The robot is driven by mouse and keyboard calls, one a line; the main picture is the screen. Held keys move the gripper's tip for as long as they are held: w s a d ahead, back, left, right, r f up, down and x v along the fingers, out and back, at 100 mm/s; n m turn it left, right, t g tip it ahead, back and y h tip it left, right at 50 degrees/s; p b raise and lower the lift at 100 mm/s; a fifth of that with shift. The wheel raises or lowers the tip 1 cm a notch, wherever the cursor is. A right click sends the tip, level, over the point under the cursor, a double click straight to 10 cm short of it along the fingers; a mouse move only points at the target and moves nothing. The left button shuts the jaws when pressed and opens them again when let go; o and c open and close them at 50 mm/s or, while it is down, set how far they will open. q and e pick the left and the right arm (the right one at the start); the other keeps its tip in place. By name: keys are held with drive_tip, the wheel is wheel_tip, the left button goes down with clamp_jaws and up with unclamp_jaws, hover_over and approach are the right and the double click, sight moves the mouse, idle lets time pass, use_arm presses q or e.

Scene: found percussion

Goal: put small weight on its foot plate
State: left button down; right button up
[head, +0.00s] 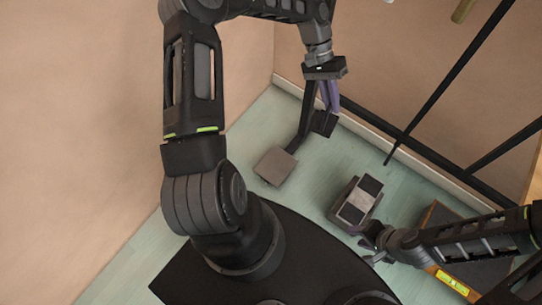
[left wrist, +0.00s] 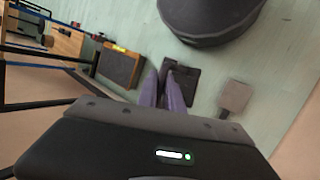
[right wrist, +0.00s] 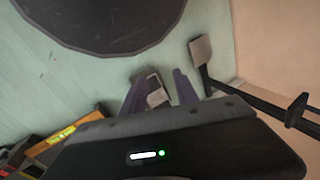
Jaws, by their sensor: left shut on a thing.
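A small dark block (head: 323,123), which looks like the small weight, is at the fingertips of my left gripper (head: 318,110). My left gripper is shut on it; in the left wrist view the dark block (left wrist: 181,82) shows at the purple fingers. A flat grey square plate (head: 275,165), likely the foot plate, lies on the floor below and left of that gripper in the head view, with a dark bar at its edge. It also shows in the right wrist view (right wrist: 200,49). My right gripper (right wrist: 160,82) is open and empty, low at the right.
A grey box with two black pads (head: 358,200) stands on the floor beside my right gripper. A brown-edged dark case with a yellow level (head: 453,282) is at the right. Black frame bars (head: 440,90) cross the right side. Pale green floor (head: 318,180) lies between plate and box.

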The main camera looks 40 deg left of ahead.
use_arm(q)
drive_tip(key=shift+w+a, duration=0.1)
drive_tip(key=shift+a, duration=0.1)
drive_tip(key=shift+r, duration=0.1)
use_arm(e)
drive_tip(key=shift+w+a, duration=0.1)
drive_tip(key=shift+a, duration=0.15)
drive_tip(key=shift+o, duration=0.4)
